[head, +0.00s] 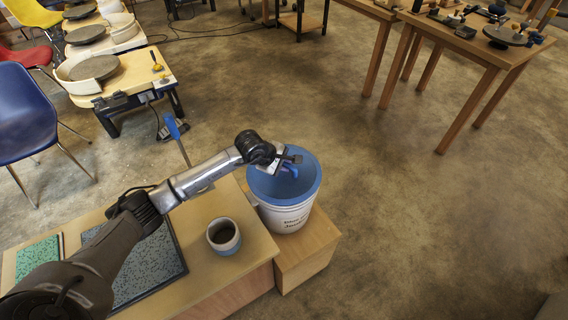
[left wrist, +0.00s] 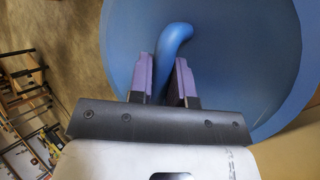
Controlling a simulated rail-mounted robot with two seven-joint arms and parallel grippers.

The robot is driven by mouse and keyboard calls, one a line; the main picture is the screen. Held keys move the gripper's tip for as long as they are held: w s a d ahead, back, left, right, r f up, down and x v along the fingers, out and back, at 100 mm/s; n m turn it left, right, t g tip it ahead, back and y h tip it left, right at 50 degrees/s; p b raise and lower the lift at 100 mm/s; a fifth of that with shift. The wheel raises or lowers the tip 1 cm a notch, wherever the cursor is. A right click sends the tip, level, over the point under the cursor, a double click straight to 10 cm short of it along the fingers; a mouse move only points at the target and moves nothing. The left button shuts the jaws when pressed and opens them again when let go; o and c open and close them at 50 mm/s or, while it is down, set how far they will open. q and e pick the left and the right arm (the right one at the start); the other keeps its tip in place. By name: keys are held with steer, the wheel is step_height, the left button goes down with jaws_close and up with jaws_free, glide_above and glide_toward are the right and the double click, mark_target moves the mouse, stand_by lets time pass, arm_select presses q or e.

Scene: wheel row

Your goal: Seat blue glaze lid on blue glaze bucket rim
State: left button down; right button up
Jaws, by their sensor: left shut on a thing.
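The blue glaze lid (head: 304,184) is a round blue disc with a curved blue handle. It lies over the mouth of the white blue glaze bucket (head: 288,219), which has dark lettering on its side. My left gripper (head: 292,159) is above the lid, shut on its handle. In the left wrist view the gripper (left wrist: 168,78) has its purple pads on both sides of the handle (left wrist: 172,42), with the lid (left wrist: 245,50) beyond. I cannot tell whether the lid touches the rim all round. My right gripper is not in view.
The bucket stands on a low wooden box (head: 306,258) beside a wooden table (head: 247,268). On the table are a cup (head: 223,236) and a speckled board (head: 150,265). A thin blue-topped rod (head: 174,128) rises behind my arm. Open floor lies right of the bucket.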

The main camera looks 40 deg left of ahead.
arm_select(q)
steer(key=shift+f+b, duration=0.3)
steer(key=shift+f, duration=0.15)
stand_by(0.9)
steer(key=shift+f+b, duration=0.45)
steer(key=shift+f, duration=0.05)
stand_by(0.5)
stand_by(0.4)
steer(key=c, duration=1.2)
jaws_free()
steer(key=shift+s+r, duration=0.15)
steer(key=shift+r, duration=0.05)
steer(key=shift+s+a+r+p, duration=0.15)
steer(key=shift+s+r+p, duration=0.25)
steer(key=shift+r+p, duration=0.3)
